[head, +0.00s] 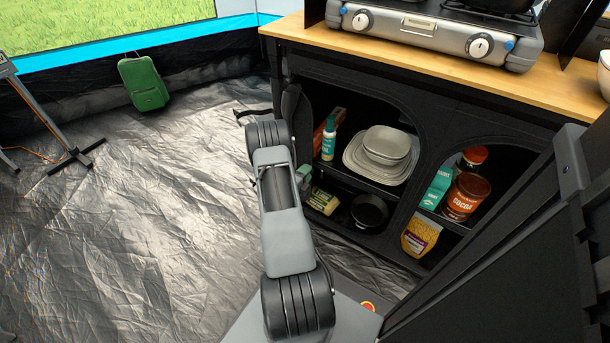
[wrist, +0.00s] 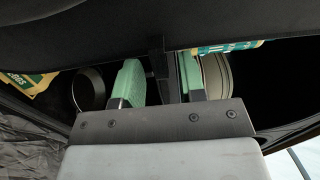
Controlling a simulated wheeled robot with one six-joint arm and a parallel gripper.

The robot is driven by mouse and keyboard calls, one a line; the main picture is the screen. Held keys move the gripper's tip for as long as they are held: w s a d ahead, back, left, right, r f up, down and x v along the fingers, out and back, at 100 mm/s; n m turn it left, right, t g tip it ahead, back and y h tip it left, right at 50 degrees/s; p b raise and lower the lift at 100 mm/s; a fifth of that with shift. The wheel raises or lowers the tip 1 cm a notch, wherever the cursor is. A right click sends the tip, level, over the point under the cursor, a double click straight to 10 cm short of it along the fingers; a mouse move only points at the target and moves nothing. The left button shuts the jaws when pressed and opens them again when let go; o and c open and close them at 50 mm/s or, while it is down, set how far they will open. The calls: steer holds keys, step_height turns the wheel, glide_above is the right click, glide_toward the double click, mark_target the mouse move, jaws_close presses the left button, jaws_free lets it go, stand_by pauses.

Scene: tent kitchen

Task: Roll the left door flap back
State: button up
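The left door flap (head: 291,106) is dark fabric. It bulges out at the left edge of the left opening in the black cabinet (head: 340,82), and the opening stands uncovered. My arm hides its lower part. A broad dark fabric band, seemingly this flap, crosses the top of the wrist view (wrist: 150,25). My gripper (head: 304,178) is low in front of the left opening, mostly hidden by my arm. In the wrist view its two green fingers (wrist: 160,78) are apart. A dark shelf edge shows between them, and I see nothing held. Contact with the flap cannot be told.
Inside are grey plates (head: 383,150), a teal bottle (head: 328,146), a black pan (head: 369,211) and a yellow-green box (head: 323,201). The right opening holds a cocoa tin (head: 466,195). A stove (head: 430,32) stands on the wooden top.

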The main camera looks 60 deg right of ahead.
jaws_close()
steer(key=shift+w, duration=0.1)
steer(key=w, duration=0.5)
stand_by(0.3)
steer(key=shift+c, duration=0.5)
jaws_free()
steer(key=shift+w, duration=0.1)
steer(key=shift+o, duration=0.8)
steer(key=a+p, duration=0.4)
steer(key=a, duration=1)
